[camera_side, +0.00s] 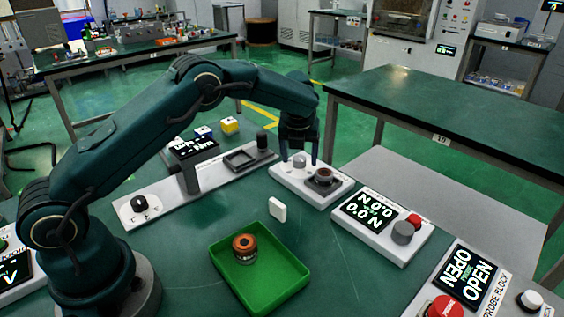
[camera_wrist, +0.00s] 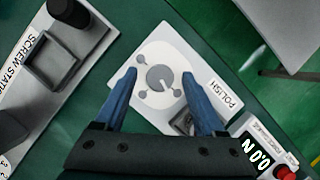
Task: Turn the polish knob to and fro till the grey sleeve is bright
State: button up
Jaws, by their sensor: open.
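The white polish station (camera_side: 284,178) stands on the bench, and its POLISH label shows in the wrist view (camera_wrist: 222,92). Its round grey polish knob (camera_wrist: 159,78) has a pale pointer line; it also shows in the side view (camera_side: 300,161). My gripper (camera_wrist: 159,76) is open and empty, pointing down, with one finger on each side of the knob and gaps between. It also shows above the station in the side view (camera_side: 300,160). A dull, dark round sleeve-like part (camera_side: 323,177) sits in the station's holder beside the knob. In the wrist view my right finger partly hides that holder.
A green tray (camera_side: 289,290) holds an orange-topped round part (camera_side: 245,245). A readout box (camera_side: 383,224) with red and grey buttons stands right of the station; the screw station (camera_wrist: 52,65) is on the left.

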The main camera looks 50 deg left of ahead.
grip_shut()
jog(key=shift+m+t+h, duration=0.4)
jog(key=shift+m+h, duration=0.1)
jog(key=shift+m, duration=0.9)
grip_release()
jog(key=shift+v, duration=2.65)
